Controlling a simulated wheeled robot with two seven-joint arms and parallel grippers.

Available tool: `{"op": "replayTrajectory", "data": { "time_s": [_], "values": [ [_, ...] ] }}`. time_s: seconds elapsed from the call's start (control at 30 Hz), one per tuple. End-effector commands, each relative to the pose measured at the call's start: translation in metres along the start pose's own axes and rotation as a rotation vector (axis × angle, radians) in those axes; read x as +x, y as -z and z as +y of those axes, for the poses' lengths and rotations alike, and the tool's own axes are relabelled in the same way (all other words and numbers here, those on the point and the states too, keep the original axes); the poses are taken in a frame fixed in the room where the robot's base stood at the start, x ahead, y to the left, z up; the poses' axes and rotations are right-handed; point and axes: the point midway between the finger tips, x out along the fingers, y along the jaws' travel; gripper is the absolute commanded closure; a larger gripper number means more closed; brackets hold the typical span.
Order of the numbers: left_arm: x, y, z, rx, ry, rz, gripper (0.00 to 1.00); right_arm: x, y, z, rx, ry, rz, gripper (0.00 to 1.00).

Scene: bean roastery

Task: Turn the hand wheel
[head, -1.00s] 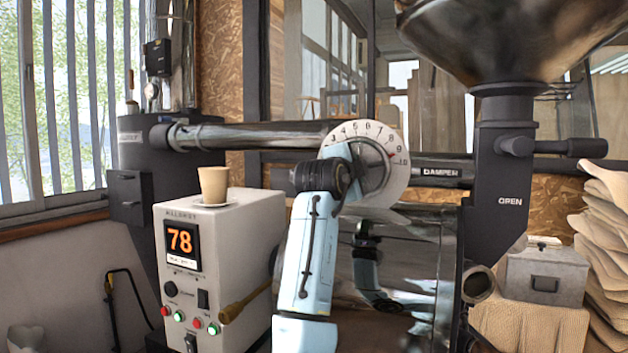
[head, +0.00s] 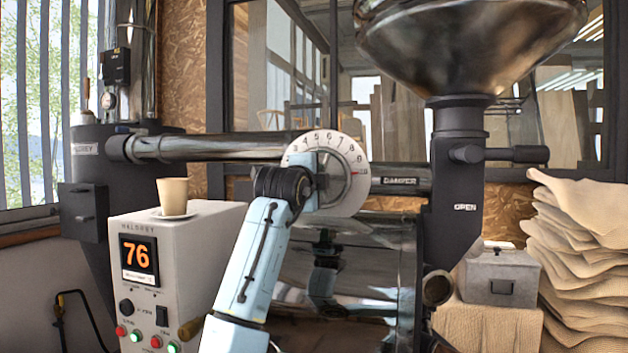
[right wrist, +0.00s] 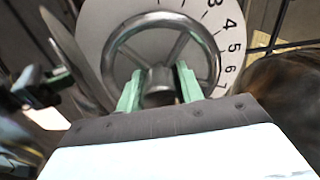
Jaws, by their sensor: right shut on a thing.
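The hand wheel (head: 338,184) is a dark metal ring with spokes in front of a white numbered dial (head: 325,145) on the roaster. In the head view my right wrist covers its left part. The right wrist view shows the wheel (right wrist: 155,18) face on, with the dial (right wrist: 232,30) behind it. There the green fingers of my right gripper (right wrist: 158,85) are on either side of the wheel's central hub, shut on it. In the head view these fingertips are mostly hidden behind my wrist.
A white control box (head: 200,240) reading 76 stands at the left, with a paper cup (head: 173,192) on a saucer on top. A shiny drum (head: 375,255) lies below the wheel and reflects my arm. A hopper (head: 470,45), metal box (head: 502,278) and stacked sacks (head: 580,235) are at the right.

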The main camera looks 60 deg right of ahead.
Motion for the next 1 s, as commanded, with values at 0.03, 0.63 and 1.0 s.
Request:
{"op": "replayTrajectory", "data": {
  "time_s": [0.03,0.63,1.0],
  "values": [
    [0.000,0.001,0.001,-0.001,-0.001,0.001,0.38,0.000,0.000,0.002,0.006,-0.004,-0.001,1.00],
    [0.002,0.002,0.002,-0.001,-0.002,0.004,0.38,-0.013,-0.001,0.000,0.004,0.000,-0.003,0.41],
    [0.008,0.001,0.000,0.002,0.001,0.002,0.38,-0.092,-0.001,0.002,0.004,-0.002,-0.005,0.41]
  ]
}}
